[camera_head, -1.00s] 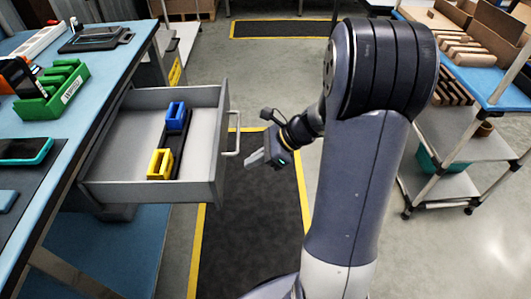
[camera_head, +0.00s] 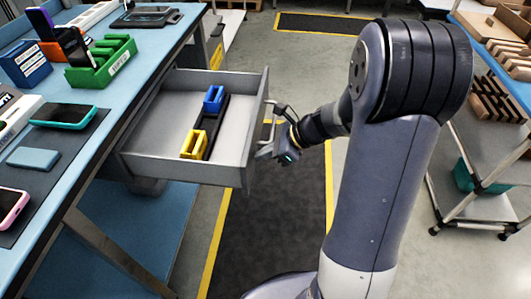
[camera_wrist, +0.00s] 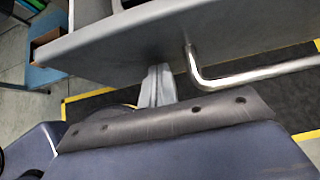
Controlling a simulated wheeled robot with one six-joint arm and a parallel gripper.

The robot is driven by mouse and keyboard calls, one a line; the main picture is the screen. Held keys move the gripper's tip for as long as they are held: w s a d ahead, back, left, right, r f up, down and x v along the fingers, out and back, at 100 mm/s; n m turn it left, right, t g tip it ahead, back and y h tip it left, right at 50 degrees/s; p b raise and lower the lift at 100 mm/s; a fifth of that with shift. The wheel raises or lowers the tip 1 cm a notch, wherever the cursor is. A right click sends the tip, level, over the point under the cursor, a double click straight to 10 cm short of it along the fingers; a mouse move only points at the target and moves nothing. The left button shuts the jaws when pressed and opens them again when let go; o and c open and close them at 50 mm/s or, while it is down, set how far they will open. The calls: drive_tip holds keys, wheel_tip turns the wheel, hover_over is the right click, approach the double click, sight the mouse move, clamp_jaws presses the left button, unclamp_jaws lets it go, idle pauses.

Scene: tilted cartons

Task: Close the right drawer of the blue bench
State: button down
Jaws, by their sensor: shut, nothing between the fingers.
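The grey drawer (camera_head: 185,172) of the blue bench (camera_head: 150,62) stands pulled out to the right from under the worktop. It holds a black tray with a blue block (camera_head: 213,99) and a yellow block (camera_head: 194,145). A silver bar handle (camera_head: 270,125) is on its front panel, and the handle also shows in the wrist view (camera_wrist: 250,75). My gripper (camera_head: 264,152) is shut and empty, with its tips at the drawer front by the near end of the handle. In the wrist view my fingers (camera_wrist: 157,84) reach the lower part of the front panel (camera_wrist: 140,45), beside the handle; whether they touch is unclear.
The worktop bears a green rack (camera_head: 100,62), phones and small bins. A shelf trolley (camera_head: 490,150) stands at the right behind my arm. A dark floor mat (camera_head: 265,235) with yellow edges lies below the drawer, with free floor around it.

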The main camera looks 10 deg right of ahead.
drive_tip(key=w+a+p, duration=0.2)
drive_tip(key=w+a, duration=0.1)
drive_tip(key=a, duration=0.7)
drive_tip(key=w+a+p, duration=0.2)
drive_tip(key=w+a, duration=0.1)
drive_tip(key=a, duration=0.7)
drive_tip(key=w+a+p, duration=0.2)
drive_tip(key=w+a, duration=0.1)
drive_tip(key=a, duration=0.7)
drive_tip(key=shift+w+a+p, duration=0.15)
drive_tip(key=shift+w+p, duration=0.15)
drive_tip(key=shift+w, duration=0.1)
drive_tip(key=shift+a+r, duration=0.15)
drive_tip(key=shift+a, duration=0.05)
drive_tip(key=shift+w, duration=0.1)
